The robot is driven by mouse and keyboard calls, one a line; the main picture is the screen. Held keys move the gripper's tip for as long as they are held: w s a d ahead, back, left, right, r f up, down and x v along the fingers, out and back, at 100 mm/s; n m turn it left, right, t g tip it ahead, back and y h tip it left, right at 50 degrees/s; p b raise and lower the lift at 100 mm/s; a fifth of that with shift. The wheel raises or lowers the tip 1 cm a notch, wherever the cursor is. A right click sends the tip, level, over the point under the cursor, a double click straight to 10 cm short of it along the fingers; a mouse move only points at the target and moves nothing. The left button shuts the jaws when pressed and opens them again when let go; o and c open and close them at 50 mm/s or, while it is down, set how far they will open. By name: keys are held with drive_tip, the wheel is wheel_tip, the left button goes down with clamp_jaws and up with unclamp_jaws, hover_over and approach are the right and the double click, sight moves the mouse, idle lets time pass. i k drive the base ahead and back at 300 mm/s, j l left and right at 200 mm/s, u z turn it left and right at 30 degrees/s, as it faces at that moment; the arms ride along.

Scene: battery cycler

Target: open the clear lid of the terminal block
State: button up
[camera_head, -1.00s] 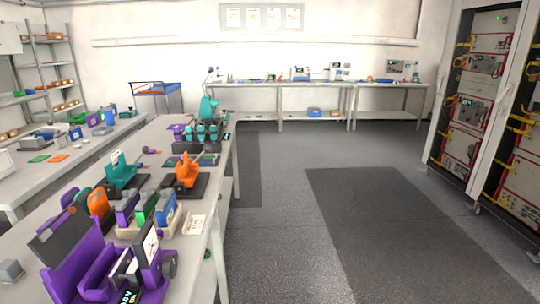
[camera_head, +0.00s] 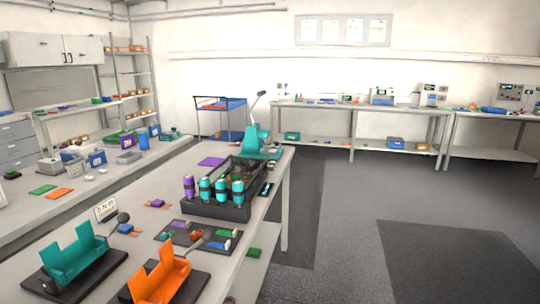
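I cannot make out a terminal block with a clear lid for sure in the head view. On the near bench (camera_head: 120,200) stands a dark rack (camera_head: 222,209) with several upright cylindrical cells, purple and teal. A teal device (camera_head: 257,142) with a thin raised arm stands behind it at the bench's far end. A teal holder (camera_head: 74,256) and an orange holder (camera_head: 163,278) sit on dark bases at the near end. My gripper is not in view.
Open grey floor (camera_head: 350,190) lies right of the bench, with darker mats. A blue and red cart (camera_head: 222,115) stands behind the bench. Long benches (camera_head: 390,110) run along the far wall. A second bench with bins and cabinets is at left.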

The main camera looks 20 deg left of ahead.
sight(252, 168)
drive_tip(key=i+l+u, duration=0.15)
drive_tip(key=i+u, duration=0.25)
drive_tip(key=i, duration=0.2)
drive_tip(key=i+l+u, duration=0.3)
drive_tip(key=i+u, duration=0.15)
drive_tip(key=i+l+u, duration=0.4)
drive_tip(key=i+l, duration=0.1)
drive_tip(key=i, duration=0.1)
